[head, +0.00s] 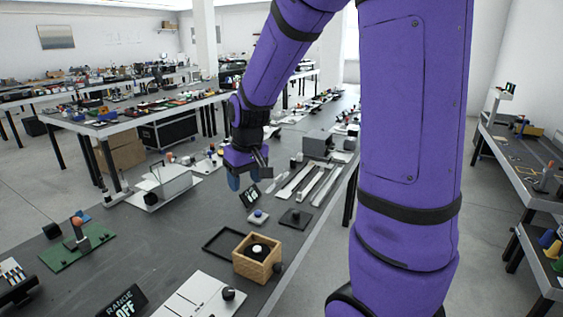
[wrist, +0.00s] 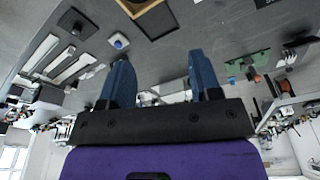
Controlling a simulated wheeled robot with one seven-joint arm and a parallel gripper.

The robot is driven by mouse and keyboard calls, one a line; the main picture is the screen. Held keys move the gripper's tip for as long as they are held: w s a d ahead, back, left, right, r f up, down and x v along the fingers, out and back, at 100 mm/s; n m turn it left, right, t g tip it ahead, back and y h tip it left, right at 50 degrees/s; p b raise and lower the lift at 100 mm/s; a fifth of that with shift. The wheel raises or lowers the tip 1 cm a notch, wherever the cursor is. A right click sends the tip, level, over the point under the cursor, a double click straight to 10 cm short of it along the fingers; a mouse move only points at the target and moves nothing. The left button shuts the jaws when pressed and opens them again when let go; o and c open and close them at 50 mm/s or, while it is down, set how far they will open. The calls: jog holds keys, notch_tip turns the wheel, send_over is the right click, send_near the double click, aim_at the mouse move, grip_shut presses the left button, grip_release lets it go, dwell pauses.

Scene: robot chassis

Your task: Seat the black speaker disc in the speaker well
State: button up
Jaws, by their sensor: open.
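My gripper (head: 243,178) hangs above the middle of the grey bench with its blue fingers apart. In the wrist view the open fingers (wrist: 160,66) have nothing between them. I cannot identify the speaker disc or speaker well for certain. The gripper is apart from all of these.
A black frame (head: 210,245), a blue-and-white button-like piece (head: 258,216) and a dark square plate (head: 296,218) lie around the box. A small display (head: 250,196) stands below the gripper. Pale rails (head: 310,182) lie to the right. A green board (head: 75,248) lies left; bare bench shows between.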

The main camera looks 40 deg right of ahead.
jog(key=s+a+r+t, duration=0.1)
jog(key=s+a+r, duration=0.2)
jog(key=s+r, duration=0.4)
jog(key=s+a+r+t, duration=0.2)
jog(key=s+r, duration=0.4)
jog(key=s, duration=0.8)
jog(key=shift+a+r, duration=0.4)
jog(key=shift+a, duration=0.45)
